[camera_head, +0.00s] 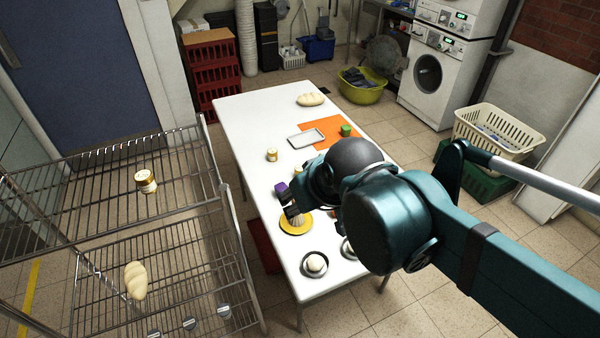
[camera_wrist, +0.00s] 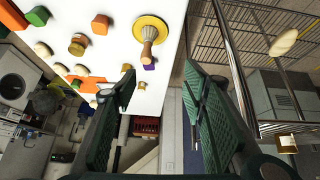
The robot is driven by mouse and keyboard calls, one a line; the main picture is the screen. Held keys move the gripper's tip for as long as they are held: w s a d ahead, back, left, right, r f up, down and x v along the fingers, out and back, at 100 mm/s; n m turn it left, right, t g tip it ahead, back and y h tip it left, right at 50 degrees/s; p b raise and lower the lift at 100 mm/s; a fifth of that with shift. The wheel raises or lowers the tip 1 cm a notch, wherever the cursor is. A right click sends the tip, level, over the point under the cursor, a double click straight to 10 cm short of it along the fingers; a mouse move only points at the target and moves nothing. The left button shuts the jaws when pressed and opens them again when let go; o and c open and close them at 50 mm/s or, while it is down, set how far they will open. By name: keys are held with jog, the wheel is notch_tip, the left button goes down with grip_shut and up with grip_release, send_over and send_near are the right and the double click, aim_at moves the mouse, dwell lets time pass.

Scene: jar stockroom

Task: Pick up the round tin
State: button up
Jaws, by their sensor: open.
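A small round tin or jar with a white and gold side (camera_head: 272,154) stands upright on the white table, left of the metal tray. A similar one (camera_head: 146,181) stands on the wire rack at the left. I cannot tell which is the task's round tin. In the wrist view a small gold-topped round thing (camera_wrist: 126,67) shows near the table edge, just beyond the left finger's tip. My gripper (camera_wrist: 160,82) is open and empty between its green fingers. In the head view my gripper (camera_head: 292,206) hangs over the yellow plate, partly hidden by my arm.
A brush stands on the yellow plate (camera_head: 308,226). A purple block (camera_head: 281,188) is nearby. A bowl with a round pale thing (camera_head: 315,265) is at the near end. The metal tray (camera_head: 306,138), green block (camera_head: 346,130) and bread (camera_head: 311,99) lie farther back. The table's far left is clear.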

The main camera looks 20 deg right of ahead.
jog(key=w, duration=0.1)
jog(key=n+g+h+p, duration=0.1)
jog(key=n+g+p, duration=0.65)
jog(key=n, duration=1.15)
send_over(299, 168)
jog(key=a+p, duration=0.1)
jog(key=shift+t, duration=0.55)
jog(key=f, duration=1.4)
jog(key=shift+s+a+f, duration=0.15)
jog(key=shift+s+f, duration=0.05)
jog(key=shift+s, duration=0.05)
jog(key=shift+w+d+f, duration=0.2)
jog(key=shift+f, duration=0.4)
jog(key=shift+d+f, duration=0.15)
jog(key=shift+f, duration=1.1)
